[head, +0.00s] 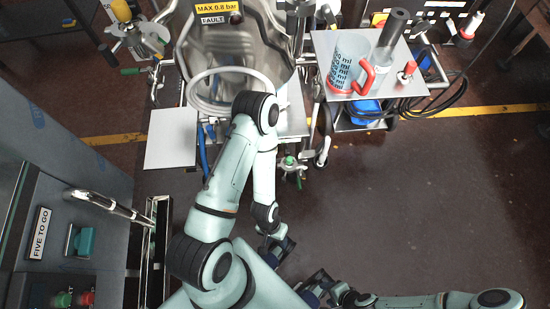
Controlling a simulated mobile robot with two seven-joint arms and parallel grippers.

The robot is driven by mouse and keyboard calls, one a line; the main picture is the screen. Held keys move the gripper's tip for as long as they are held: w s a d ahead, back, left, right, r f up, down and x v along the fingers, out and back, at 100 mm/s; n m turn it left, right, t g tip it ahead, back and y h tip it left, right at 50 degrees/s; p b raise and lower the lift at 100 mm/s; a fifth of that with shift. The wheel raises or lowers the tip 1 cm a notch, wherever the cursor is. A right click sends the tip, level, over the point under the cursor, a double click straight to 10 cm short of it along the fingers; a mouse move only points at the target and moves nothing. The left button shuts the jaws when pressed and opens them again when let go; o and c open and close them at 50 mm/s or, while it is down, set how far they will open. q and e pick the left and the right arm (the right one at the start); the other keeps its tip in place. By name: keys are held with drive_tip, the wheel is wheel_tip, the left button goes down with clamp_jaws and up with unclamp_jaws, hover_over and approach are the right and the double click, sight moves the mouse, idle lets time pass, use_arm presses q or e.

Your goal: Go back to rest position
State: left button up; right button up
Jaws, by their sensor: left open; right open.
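My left gripper (277,246) is low in the middle of the head view, below its folded, pale green arm. It is open, and I see nothing between its fingers. My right gripper (316,284) is a little lower and to the right, near the bottom edge, at the end of its arm from the right. It is open and looks empty. Both grippers are close together above the dark floor, apart from the equipment. The fingertips are small and partly hidden by the wrists.
A steel vessel (262,52) with a "MAX 0.8 bar" label stands at the back. A clear jug (346,62) with a red handle stands on a side plate (408,83). A steel cabinet (75,205) with a handle fills the left. Brown floor (430,190) at right is clear.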

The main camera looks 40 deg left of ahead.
use_arm(q)
drive_tip(key=shift+s+f, duration=0.1)
drive_tip(key=shift+s, duration=0.25)
